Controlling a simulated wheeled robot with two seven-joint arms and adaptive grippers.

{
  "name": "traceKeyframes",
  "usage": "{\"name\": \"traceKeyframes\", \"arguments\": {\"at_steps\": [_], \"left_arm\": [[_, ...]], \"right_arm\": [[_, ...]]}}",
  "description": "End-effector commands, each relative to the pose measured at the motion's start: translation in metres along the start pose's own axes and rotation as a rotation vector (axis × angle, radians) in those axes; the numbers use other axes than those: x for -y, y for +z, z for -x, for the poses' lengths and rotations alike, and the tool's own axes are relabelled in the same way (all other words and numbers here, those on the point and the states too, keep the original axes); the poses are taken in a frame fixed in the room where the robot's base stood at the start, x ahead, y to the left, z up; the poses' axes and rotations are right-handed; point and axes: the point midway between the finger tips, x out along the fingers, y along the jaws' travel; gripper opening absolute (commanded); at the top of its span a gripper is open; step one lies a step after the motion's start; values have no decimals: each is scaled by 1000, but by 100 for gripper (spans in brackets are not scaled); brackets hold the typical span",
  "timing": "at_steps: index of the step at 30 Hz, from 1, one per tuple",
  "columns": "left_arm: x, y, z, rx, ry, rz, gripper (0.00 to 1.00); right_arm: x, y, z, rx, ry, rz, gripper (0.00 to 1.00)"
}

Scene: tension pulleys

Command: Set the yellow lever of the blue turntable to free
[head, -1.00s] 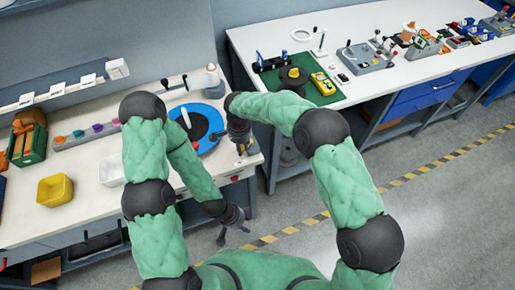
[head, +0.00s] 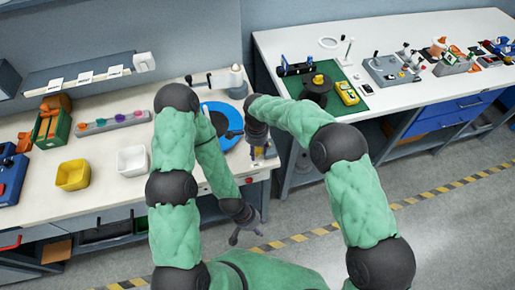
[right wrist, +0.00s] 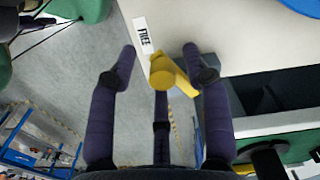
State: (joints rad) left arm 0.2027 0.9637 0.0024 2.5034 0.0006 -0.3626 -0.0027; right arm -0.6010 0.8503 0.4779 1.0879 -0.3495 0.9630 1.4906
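The blue turntable (head: 229,112) lies on the left bench near its right end, with a dark part across it. It also shows at the top right corner of the right wrist view (right wrist: 300,4). The yellow lever (right wrist: 165,72) lies between the fingers of my right gripper (right wrist: 158,58) in the right wrist view, close to a white FREE label (right wrist: 143,35). The right gripper is open, with gaps on both sides of the lever. In the head view the right gripper (head: 259,148) is at the bench's right end. My left gripper (head: 245,235) is open and empty in front of the bench.
A white bin (head: 132,160), a yellow bin (head: 73,174) and a green crate (head: 52,128) stand left on the bench. The right table (head: 400,105) holds a green mat (head: 375,83) and several devices.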

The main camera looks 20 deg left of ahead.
Motion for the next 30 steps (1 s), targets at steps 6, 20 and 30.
{"name": "traceKeyframes", "arguments": {"at_steps": [6,20,30], "left_arm": [[0,0,0,0,0,0,40],[0,0,0,0,0,0,40],[0,0,0,0,0,0,40]], "right_arm": [[0,-2,2,-2,-3,-1,49],[1,-1,70,-3,-5,0,49],[1,0,116,-1,-2,-1,49]]}}
